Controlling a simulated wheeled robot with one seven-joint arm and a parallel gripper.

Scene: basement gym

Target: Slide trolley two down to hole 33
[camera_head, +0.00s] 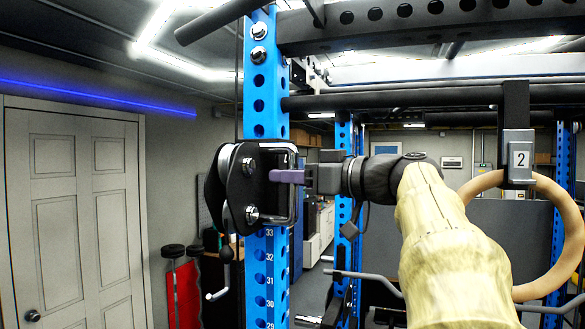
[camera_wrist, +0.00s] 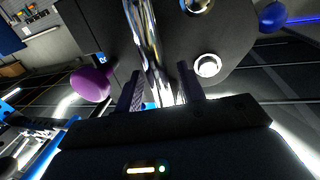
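A black trolley (camera_head: 236,190) with pale rollers and bright bolts sits around the blue upright (camera_head: 259,100). Its lower edge is just above the printed 33; 32, 31, 30 and 29 follow below. No number on this trolley is readable. My gripper (camera_head: 286,176) reaches into its chrome-edged bracket from the right. In the wrist view a chrome bar (camera_wrist: 146,40) runs between the fingers (camera_wrist: 160,85), which stand apart with gaps showing beside it. The trolley's dark plate (camera_wrist: 225,40) fills the top. A purple knob (camera_wrist: 90,84) and a blue knob (camera_wrist: 272,17) flank it. The hole behind the trolley is hidden.
A grey tag marked 2 (camera_head: 518,157) hangs on a black strap at the right, by a wooden ring (camera_head: 560,205). Black crossbars (camera_head: 430,97) run overhead. A black knob (camera_head: 226,254) hangs below the trolley. A white door (camera_head: 78,210) is at left.

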